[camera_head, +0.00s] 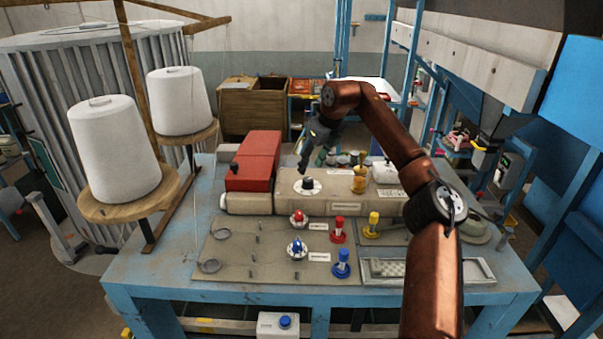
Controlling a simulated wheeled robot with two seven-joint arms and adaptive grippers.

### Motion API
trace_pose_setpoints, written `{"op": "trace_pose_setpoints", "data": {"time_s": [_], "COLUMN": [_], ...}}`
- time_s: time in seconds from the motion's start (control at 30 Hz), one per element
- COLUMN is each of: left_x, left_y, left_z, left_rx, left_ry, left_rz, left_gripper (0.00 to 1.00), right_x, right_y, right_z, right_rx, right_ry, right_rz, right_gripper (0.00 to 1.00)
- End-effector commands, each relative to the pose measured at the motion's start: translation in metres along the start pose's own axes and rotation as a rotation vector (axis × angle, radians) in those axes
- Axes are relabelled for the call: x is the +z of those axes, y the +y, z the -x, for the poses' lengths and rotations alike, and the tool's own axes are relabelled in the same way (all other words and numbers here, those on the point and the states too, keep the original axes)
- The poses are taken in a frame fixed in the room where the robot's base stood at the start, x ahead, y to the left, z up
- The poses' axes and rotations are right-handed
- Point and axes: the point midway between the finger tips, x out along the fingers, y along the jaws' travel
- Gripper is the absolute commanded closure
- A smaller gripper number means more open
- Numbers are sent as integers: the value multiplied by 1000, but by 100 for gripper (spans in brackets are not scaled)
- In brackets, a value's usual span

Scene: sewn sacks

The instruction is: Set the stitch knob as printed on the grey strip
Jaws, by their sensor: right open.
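The stitch knob is probably the small black knob (309,183) on a round white dial (300,190), on top of the beige machine body (280,203). Its pointer direction is too small to read. My right gripper (308,163) hangs just above and behind the knob in the picture, open, with nothing visible between its fingers; I see no contact. A pale strip (346,206) sits on the front of the machine body; its print is unreadable, and I cannot tell if it is the grey strip. My left gripper is out of view.
A red machine head (254,160) stands left of the dial. Yellow, red and blue knobs and posts, such as a red post (338,230) and a blue post (342,264), stand in front. Two thread cones (112,150) are at left. A metal tray (472,269) lies front right.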

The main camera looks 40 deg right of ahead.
Motion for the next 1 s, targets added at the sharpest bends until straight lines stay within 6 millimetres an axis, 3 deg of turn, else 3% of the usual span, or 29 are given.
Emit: {"op": "trace_pose_setpoints", "data": {"time_s": [0.4,0.53,0.77,1.0], "left_x": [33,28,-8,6], "left_y": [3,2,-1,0], "left_z": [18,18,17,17], "left_rx": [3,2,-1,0], "left_ry": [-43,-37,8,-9], "left_rz": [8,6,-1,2], "left_gripper": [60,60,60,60], "right_x": [2,1,1,1], "right_y": [1,0,-1,0], "right_z": [-60,-65,-66,-66], "right_rx": [1,1,1,0], "right_ry": [3,1,0,0], "right_rz": [1,-1,-2,-1], "right_gripper": [57,57,57,73]}}
